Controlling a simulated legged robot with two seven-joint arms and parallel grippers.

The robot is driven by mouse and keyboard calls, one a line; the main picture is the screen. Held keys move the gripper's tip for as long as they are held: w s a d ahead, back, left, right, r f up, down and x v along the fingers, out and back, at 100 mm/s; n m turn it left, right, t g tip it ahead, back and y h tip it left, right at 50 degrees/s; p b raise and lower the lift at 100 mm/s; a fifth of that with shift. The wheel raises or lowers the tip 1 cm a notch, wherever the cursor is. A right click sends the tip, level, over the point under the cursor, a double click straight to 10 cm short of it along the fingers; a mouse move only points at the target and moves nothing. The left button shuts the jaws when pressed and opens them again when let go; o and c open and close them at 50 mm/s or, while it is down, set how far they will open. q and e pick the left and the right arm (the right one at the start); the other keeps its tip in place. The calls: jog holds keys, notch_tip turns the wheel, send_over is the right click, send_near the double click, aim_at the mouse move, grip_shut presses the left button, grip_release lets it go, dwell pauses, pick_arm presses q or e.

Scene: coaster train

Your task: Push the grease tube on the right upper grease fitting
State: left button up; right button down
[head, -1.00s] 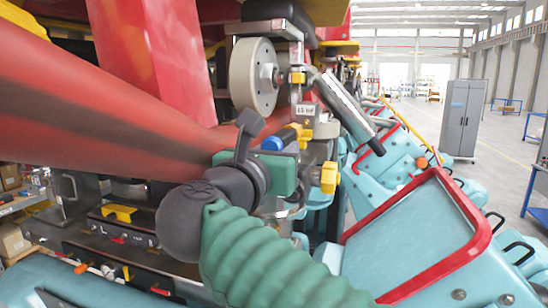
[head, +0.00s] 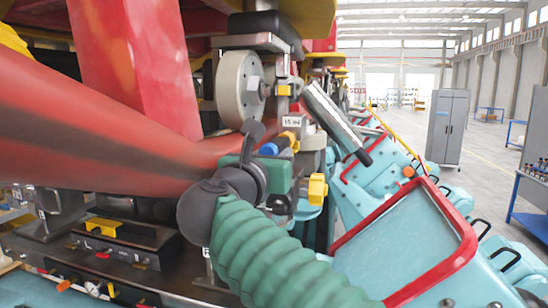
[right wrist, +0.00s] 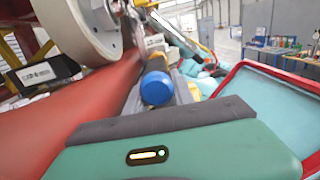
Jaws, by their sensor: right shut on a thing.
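My right gripper (head: 282,150) has a green body and reaches in from the bottom on a green ribbed sleeve. It is shut on a blue-ended piece that I take for the grease tube (head: 268,149). In the right wrist view the tube's round blue end (right wrist: 157,88) shows just beyond the dark grey edge of my gripper (right wrist: 165,120); its far end and the fingertips are hidden. A pale wheel (head: 238,90) is just above, with a small yellow block (head: 284,90) at its right. I cannot clearly make out the upper grease fitting. My left gripper is not in view.
A thick red rail (head: 90,125) crosses from the left, close to my gripper. A silver cylinder (head: 332,117) slants at the right. Turquoise train seats (head: 410,245) with red edging fill the lower right. A grey cabinet (head: 447,128) stands on open floor behind.

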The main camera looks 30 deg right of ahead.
jog(key=shift+r, duration=0.15)
jog(key=shift+w+d, duration=0.25)
jog(key=shift+d, duration=0.15)
dwell(0.8)
jog(key=shift+w+d, duration=0.25)
jog(key=shift+d, duration=0.05)
dwell(0.6)
jog(key=shift+r, duration=0.15)
dwell(0.4)
dwell(0.4)
jog(key=shift+b, duration=0.3)
